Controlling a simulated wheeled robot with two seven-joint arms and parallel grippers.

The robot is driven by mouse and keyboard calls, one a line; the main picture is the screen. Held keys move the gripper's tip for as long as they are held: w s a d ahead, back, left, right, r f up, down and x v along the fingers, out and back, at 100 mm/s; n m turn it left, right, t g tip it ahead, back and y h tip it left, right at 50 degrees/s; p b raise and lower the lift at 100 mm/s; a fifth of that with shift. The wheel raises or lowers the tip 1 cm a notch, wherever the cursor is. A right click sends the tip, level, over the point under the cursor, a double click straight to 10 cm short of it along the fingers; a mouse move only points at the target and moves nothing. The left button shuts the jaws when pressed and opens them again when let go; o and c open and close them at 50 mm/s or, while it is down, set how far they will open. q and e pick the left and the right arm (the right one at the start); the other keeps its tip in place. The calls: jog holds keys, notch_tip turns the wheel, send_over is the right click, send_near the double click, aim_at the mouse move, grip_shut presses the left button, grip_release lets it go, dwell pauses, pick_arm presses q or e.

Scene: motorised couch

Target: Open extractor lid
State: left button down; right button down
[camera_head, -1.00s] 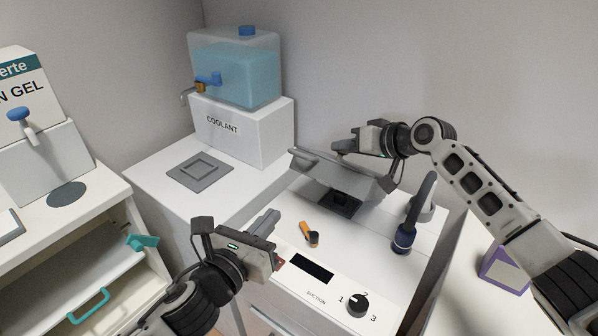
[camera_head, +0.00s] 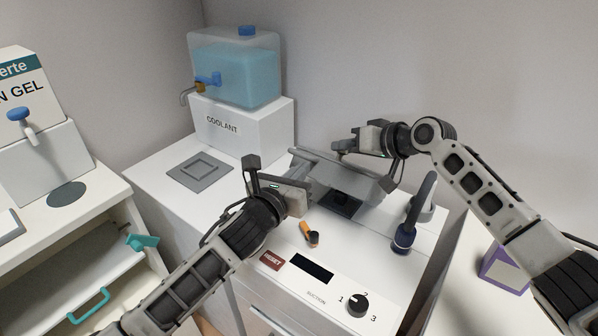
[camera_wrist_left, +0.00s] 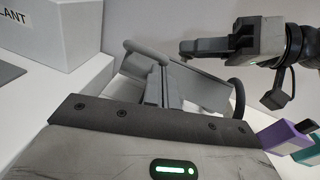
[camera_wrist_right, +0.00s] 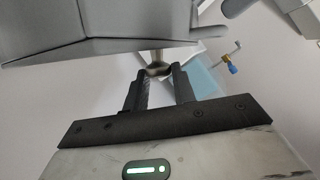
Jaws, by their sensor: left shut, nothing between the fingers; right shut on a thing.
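The extractor's grey lid (camera_head: 350,176) stands tilted up at the back of the white extractor unit, above a dark opening (camera_head: 341,203). It also shows in the left wrist view (camera_wrist_left: 196,84). My right gripper (camera_head: 345,147) is behind the lid's raised edge; in the right wrist view, its fingers (camera_wrist_right: 158,76) are shut on a small round grey part under the lid (camera_wrist_right: 100,35), apparently its handle. My left gripper (camera_head: 308,187) is shut and empty, with its fingertips close to the lid's left side. The left wrist view (camera_wrist_left: 158,72) cannot settle whether they touch the lid.
The white extractor top carries an orange-and-black knob piece (camera_head: 309,234), a red reset button (camera_head: 272,260), a dark display (camera_head: 312,267), a dial (camera_head: 357,304) and a dark blue hose nozzle (camera_head: 404,236). A coolant tank (camera_head: 235,75) stands behind left. A purple box (camera_head: 503,270) is at right.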

jog(key=shift+d+f, duration=0.2)
jog(key=shift+f, duration=0.05)
pick_arm(q)
jog(key=shift+w+d+r, duration=0.15)
jog(key=shift+w+r, duration=0.2)
jog(key=shift+r, duration=0.4)
pick_arm(e)
jog(key=shift+f, duration=0.1)
jog(key=c, duration=1.2)
grip_release()
pick_arm(q)
jog(key=shift+d, duration=0.1)
pick_arm(e)
jog(key=shift+o, duration=0.3)
pick_arm(q)
jog(key=shift+f, duration=0.1)
pick_arm(e)
jog(key=shift+r, duration=0.2)
